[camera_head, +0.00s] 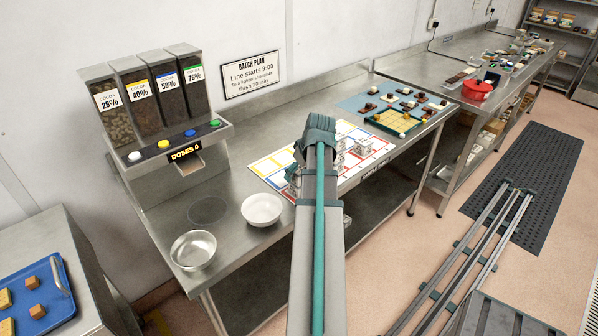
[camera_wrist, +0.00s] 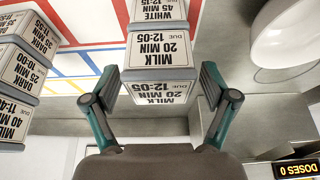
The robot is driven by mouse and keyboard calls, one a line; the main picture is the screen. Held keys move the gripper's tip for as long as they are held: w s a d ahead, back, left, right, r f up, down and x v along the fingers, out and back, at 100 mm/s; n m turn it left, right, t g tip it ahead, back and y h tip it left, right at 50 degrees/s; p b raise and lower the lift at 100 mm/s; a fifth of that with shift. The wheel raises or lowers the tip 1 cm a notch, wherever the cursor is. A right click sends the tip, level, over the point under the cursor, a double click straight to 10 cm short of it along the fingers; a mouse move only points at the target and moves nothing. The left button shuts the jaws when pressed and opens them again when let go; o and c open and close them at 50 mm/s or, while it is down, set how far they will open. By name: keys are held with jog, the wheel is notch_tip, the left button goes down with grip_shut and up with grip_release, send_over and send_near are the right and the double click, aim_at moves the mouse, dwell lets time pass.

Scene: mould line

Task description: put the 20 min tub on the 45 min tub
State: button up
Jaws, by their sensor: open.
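In the wrist view, the 20 min tub (camera_wrist: 160,50), labelled milk and due 12:05, stands between my fingers, its label upside down in the picture. The 45 min tub (camera_wrist: 158,9), labelled white, meets it at the top edge. My gripper (camera_wrist: 160,88) is open, one finger on each side of the 20 min tub, with gaps visible. In the head view my arm hides the gripper and most of these tubs.
Other labelled tubs (camera_wrist: 22,70) stand close on the left in the wrist view. A coloured mat (camera_head: 262,168) lies under the tubs. A white bowl (camera_head: 262,209), a metal bowl (camera_head: 193,250) and the cocoa dispenser (camera_head: 150,110) are on the bench's left part.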

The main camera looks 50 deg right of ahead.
jog(key=d+b+v, duration=0.1)
jog(key=b+v, duration=0.1)
jog(key=v, duration=1)
jog(key=shift+a, duration=0.45)
jog(key=shift+r, duration=0.1)
